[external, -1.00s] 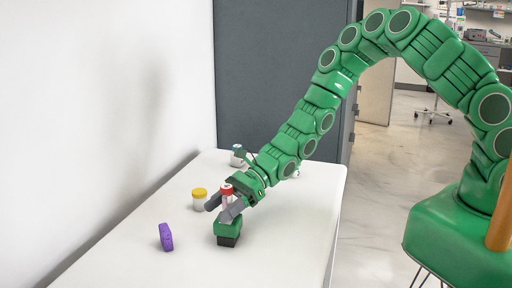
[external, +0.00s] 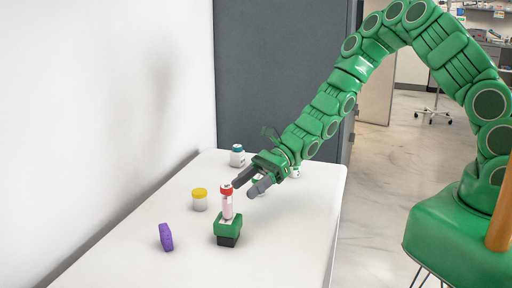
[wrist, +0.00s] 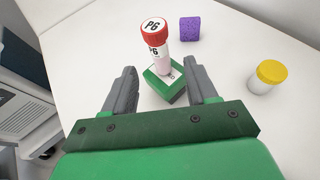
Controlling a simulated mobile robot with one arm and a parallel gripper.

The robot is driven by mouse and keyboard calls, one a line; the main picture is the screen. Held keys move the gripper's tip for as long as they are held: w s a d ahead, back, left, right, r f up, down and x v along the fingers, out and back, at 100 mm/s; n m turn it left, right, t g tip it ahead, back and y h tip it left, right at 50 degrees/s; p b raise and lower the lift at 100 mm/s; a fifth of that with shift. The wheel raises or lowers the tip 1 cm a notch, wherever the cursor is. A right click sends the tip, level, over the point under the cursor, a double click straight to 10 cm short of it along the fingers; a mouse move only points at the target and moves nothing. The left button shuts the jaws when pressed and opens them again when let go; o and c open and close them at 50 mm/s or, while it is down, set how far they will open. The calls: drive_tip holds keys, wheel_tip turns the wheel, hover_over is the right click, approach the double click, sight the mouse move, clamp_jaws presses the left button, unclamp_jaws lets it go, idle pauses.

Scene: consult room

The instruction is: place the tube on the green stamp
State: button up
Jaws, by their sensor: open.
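The tube (external: 227,203) has a red cap and a pinkish body. It stands upright on top of the green stamp (external: 228,228), which has a dark base. In the wrist view the tube (wrist: 156,44) carries a "P6" label on its cap and rests on the stamp's pale top face; the stamp (wrist: 167,92) shows beneath it. My gripper (external: 248,187) is open and empty, up and to the right of the tube. In the wrist view the two fingers of my gripper (wrist: 166,80) are spread wide, with the tube and stamp beyond them, apart from the fingers.
A yellow-capped jar (external: 200,199) stands left of the tube. A purple block (external: 166,237) is at the front left. A teal-capped bottle (external: 237,156) and another small container (external: 258,186) stand farther back. The front right of the white table (external: 290,245) is clear.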

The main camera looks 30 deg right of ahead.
drive_tip(key=shift+v, duration=1.4)
